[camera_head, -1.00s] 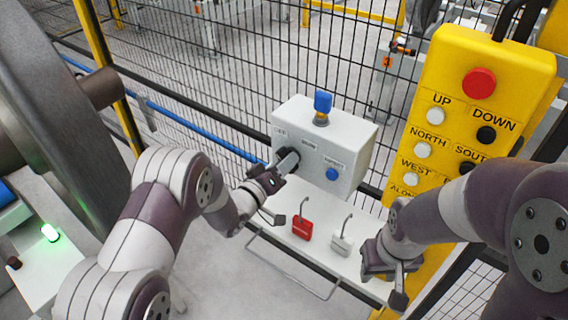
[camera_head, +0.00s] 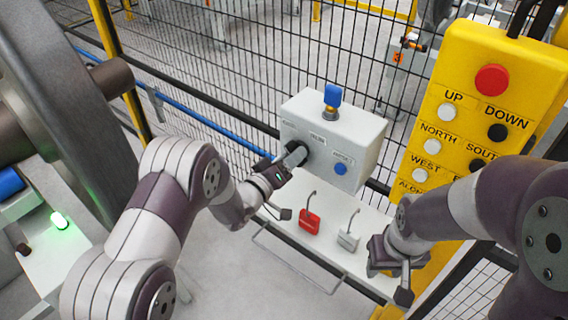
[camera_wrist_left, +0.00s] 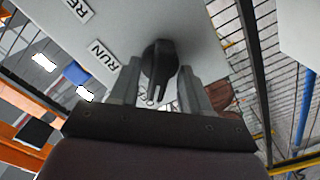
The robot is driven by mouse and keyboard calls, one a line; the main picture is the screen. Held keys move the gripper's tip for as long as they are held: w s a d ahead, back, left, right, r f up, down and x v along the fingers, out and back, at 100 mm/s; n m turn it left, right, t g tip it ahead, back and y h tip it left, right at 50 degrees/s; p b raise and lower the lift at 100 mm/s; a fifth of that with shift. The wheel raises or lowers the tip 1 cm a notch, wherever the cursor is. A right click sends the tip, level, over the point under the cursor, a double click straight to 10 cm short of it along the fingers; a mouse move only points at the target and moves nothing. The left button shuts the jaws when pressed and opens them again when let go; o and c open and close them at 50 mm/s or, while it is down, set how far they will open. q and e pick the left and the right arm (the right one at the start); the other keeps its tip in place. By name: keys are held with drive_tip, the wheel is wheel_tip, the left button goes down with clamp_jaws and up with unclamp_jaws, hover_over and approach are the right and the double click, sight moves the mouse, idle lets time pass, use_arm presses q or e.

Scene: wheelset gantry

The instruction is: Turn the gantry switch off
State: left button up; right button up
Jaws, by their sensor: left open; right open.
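The gantry switch is a black rotary knob (camera_wrist_left: 159,66) on the front of a white box (camera_head: 358,136). In the left wrist view it stands between the two fingers of my left gripper (camera_wrist_left: 158,88), with gaps on both sides. The label RUN (camera_wrist_left: 103,53) is readable beside it; another label is partly hidden behind the fingers. In the head view my left gripper (camera_head: 290,165) is at the box front and covers part of the knob. My right gripper (camera_head: 392,278) is open and empty, low in front of the yellow pendant (camera_head: 462,130).
The box carries a blue lamp-like top (camera_head: 332,96) and a blue button (camera_head: 340,168). Mesh fencing stands behind. A large wheel (camera_head: 50,90) is at left.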

use_arm(q)
drive_tip(key=b+v, duration=0.1)
drive_tip(key=v, duration=1.1)
drive_tip(key=shift+s, duration=0.1)
drive_tip(key=s+a+f+m+g+y, duration=0.2)
drive_tip(key=s+a+f+g+y, duration=0.4)
drive_tip(key=a+f+g+y, duration=0.4)
drive_tip(key=s+r+g, duration=0.3)
drive_tip(key=s+r, duration=0.5)
drive_tip(key=s, duration=0.3)
drive_tip(key=shift+s+a+r+y+p, duration=0.15)
drive_tip(key=shift+s+a+y+p, duration=0.15)
drive_tip(key=shift+s+a+p, duration=0.15)
